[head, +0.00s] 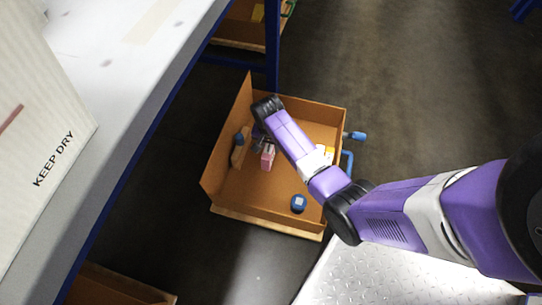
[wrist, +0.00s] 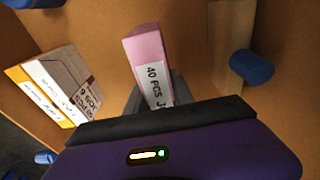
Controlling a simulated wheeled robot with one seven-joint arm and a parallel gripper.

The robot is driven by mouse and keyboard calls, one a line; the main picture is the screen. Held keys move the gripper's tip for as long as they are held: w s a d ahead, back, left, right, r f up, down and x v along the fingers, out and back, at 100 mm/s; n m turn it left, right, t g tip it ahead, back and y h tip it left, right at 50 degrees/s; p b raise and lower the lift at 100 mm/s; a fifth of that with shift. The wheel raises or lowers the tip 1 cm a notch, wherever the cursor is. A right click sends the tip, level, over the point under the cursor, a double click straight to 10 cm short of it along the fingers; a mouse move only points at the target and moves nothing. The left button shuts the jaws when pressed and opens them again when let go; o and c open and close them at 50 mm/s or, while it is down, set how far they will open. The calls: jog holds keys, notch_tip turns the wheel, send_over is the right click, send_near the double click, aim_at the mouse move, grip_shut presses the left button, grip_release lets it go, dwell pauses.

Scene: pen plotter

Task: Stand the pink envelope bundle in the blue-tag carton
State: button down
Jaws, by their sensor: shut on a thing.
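The pink envelope bundle (head: 267,158) is inside an open brown carton (head: 232,190) on the floor in the head view. In the wrist view the bundle (wrist: 146,48) shows a white label reading "40 PCS". My gripper (head: 261,143) reaches down into the carton and is shut on the bundle. The grey fingers (wrist: 152,97) are partly hidden behind the bundle and my wrist. The bundle looks roughly upright, but I cannot tell whether it touches the carton floor. I cannot make out a blue tag on the carton for certain.
A yellow-and-white bundle (wrist: 48,85) stands left of the pink one in the wrist view. A blue-ended item (wrist: 250,67) lies to the right. A round blue item (head: 298,203) sits near the carton's front. A grey bench (head: 150,60) with a KEEP DRY box (head: 50,150) is at left.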

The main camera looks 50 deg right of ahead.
jog(key=shift+f+b, duration=1.3)
jog(key=shift+f, duration=1.15)
jog(key=shift+f, duration=0.15)
jog(key=c, duration=1.1)
grip_release()
